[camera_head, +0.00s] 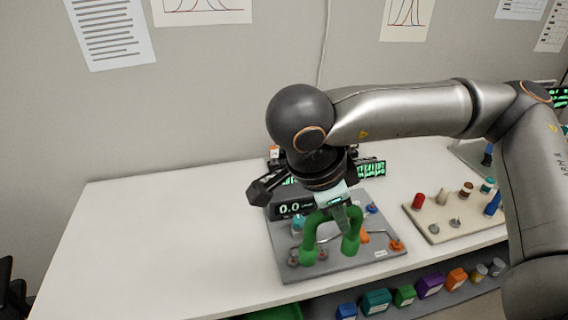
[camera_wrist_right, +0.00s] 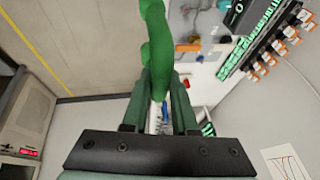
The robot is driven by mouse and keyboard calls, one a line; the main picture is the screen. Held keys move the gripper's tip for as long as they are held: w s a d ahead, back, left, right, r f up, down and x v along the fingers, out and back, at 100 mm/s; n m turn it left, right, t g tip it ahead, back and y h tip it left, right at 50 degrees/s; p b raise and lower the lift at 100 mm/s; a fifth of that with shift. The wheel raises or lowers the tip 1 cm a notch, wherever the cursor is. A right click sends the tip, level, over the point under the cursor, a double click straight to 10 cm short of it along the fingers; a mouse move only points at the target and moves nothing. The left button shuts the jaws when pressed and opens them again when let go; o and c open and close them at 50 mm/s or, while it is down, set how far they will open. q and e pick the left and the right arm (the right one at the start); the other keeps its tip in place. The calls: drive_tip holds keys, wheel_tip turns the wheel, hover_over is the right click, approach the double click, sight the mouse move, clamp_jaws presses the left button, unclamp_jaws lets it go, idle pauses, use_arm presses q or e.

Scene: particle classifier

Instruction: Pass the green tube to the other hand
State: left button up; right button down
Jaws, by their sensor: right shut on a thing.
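The green tube (camera_head: 309,236) is a bent, U-like piece in the head view, in front of the grey board. My right gripper (camera_head: 340,213) comes down from above and is shut on it. In the right wrist view the tube (camera_wrist_right: 156,45) rises from between the fingers of the right gripper (camera_wrist_right: 160,90). The tube's lower ends overlap the board in the picture; I cannot tell whether they touch it. My left gripper is in neither view.
The grey board (camera_head: 325,265) carries a display reading 0.0 (camera_head: 290,209) and small fittings. A beige tray (camera_head: 440,236) with coloured pegs stands to the right. Coloured boxes (camera_head: 430,285) line a lower shelf. The left part of the white table (camera_head: 160,240) is clear.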

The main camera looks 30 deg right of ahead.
drive_tip(key=n, duration=0.1)
drive_tip(key=n+t, duration=0.1)
drive_tip(key=a+n, duration=0.1)
drive_tip(key=shift+w+a+f, duration=0.1)
drive_tip(key=shift+w+f, duration=0.2)
drive_tip(key=shift+w, duration=0.1)
drive_tip(key=w+a+n+t+y, duration=0.2)
drive_tip(key=w+a+n+y, duration=0.2)
drive_tip(key=n, duration=1.1)
drive_tip(key=shift+w+a+r+t+y, duration=0.2)
drive_tip(key=shift+a+r+t+y, duration=0.2)
drive_tip(key=shift+y, duration=0.6)
